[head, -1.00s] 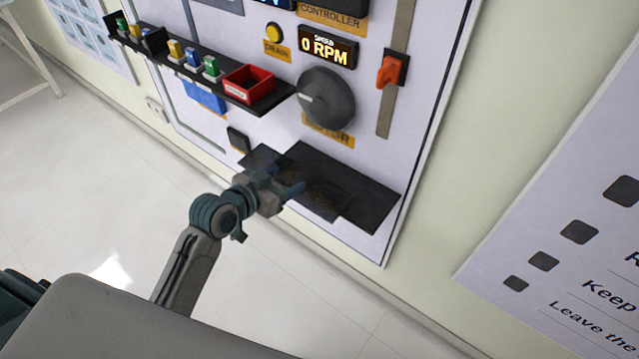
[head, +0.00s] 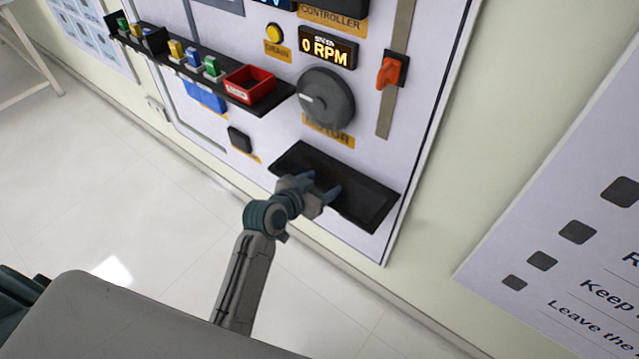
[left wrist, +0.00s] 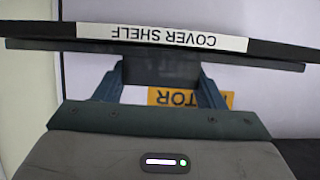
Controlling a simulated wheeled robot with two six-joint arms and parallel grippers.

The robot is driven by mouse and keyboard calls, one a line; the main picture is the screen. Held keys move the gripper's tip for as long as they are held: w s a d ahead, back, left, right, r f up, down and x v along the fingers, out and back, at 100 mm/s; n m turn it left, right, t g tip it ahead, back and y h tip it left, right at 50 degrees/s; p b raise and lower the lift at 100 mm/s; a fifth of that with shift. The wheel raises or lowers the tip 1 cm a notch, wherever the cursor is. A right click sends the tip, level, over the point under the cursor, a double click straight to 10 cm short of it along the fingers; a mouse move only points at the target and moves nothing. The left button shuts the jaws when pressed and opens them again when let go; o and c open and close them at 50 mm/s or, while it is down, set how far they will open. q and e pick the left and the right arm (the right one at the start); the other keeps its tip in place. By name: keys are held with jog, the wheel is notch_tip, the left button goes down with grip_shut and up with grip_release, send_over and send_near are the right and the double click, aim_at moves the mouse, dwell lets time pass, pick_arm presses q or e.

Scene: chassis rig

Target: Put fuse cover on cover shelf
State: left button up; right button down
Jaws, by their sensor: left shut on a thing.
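My left gripper (head: 318,188) is at the lower panel, shut on the fuse cover (head: 352,196), a flat dark plate. In the head view the cover lies over the black cover shelf (head: 376,222), dark on dark, so its outline is hard to make out. In the left wrist view the fingers grip a dark block of the cover (left wrist: 160,72), and its long thin edge runs close along the shelf edge with the white COVER SHELF label (left wrist: 160,38). I cannot tell whether cover and shelf touch. My right gripper is not in view.
Above the shelf are a grey motor knob (head: 326,98), an orange lever (head: 391,72) and a small black block (head: 240,139). A narrow ledge holds a red bin (head: 250,84) and several coloured fuses. The floor at left is clear.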

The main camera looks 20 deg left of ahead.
pick_arm(q)
jog(key=o, duration=1.2)
jog(key=v, duration=1.2)
jog(key=shift+r, duration=0.1)
jog(key=s+a+f+n+g+y, duration=0.1)
jog(key=s+a+f+g, duration=0.1)
jog(key=f, duration=0.7)
jog(key=s+a+f+n+g+y, duration=0.1)
jog(key=s+a+f+g+y, duration=0.15)
jog(key=f, duration=0.65)
jog(key=s+a+f+g, duration=0.1)
jog(key=s+f+g, duration=0.1)
jog(key=s+f, duration=0.3)
jog(key=s+a+f+n+g+y, duration=0.1)
jog(key=s+a+f+g, duration=0.1)
jog(key=s+f, duration=0.3)
jog(key=s+a+f+g+y, duration=0.1)
jog(key=s+f+g, duration=0.1)
jog(key=s+f, duration=0.4)
jog(key=shift+s+x, duration=0.2)
jog(key=shift+x, duration=0.85)
